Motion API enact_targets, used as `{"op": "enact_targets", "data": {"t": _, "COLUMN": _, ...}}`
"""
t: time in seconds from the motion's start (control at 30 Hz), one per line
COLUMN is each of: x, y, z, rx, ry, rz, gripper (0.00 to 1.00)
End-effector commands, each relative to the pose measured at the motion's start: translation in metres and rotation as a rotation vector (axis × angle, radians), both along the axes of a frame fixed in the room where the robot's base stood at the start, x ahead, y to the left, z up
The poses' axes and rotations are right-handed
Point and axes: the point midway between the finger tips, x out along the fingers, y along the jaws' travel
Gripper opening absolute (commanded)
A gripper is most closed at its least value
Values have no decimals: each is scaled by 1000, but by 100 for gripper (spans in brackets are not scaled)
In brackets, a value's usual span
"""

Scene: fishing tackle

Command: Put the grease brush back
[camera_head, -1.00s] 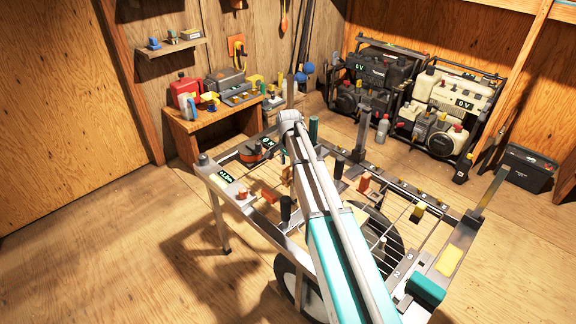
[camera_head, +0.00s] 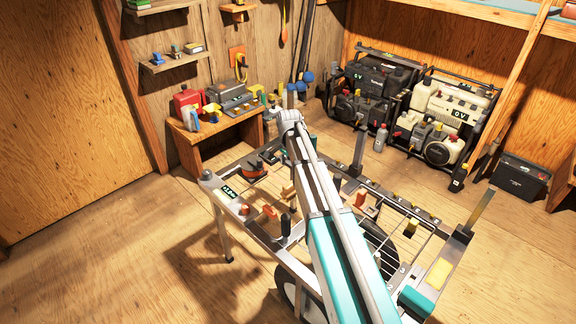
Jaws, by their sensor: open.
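My arm reaches up the middle of the camera_head view over a metal frame table (camera_head: 282,262). My gripper is not clearly visible; the arm's end is hidden behind its own links. I cannot pick out the grease brush for certain. Small tools lie on the frame table, among them an orange piece (camera_head: 270,211) and a dark upright handle (camera_head: 285,225). A wooden bench (camera_head: 190,143) at the back left bears a red can (camera_head: 186,103), a grey box (camera_head: 228,92) and several small items, too small to tell apart.
Two caged generators stand at the back right, one dark (camera_head: 370,85) and one cream (camera_head: 446,110). A dark box (camera_head: 520,178) sits at the right wall. Small shelves (camera_head: 172,62) hang on the left back wall. The wooden floor (camera_head: 100,250) at the left is clear.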

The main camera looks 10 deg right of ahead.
Motion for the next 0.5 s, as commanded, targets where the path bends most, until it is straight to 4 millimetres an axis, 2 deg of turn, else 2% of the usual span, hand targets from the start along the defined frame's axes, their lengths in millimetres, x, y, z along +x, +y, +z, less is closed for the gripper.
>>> {"op": "enact_targets", "data": {"t": 0.03, "x": 0, "y": 0, "z": 7, "rx": 0, "ry": 0, "rz": 0, "gripper": 71}}
{"op": "enact_targets", "data": {"t": 0.2, "x": 0, "y": 0, "z": 14, "rx": 0, "ry": 0, "rz": 0, "gripper": 71}}
{"op": "enact_targets", "data": {"t": 0.5, "x": 0, "y": 0, "z": 15, "rx": 0, "ry": 0, "rz": 0, "gripper": 71}}
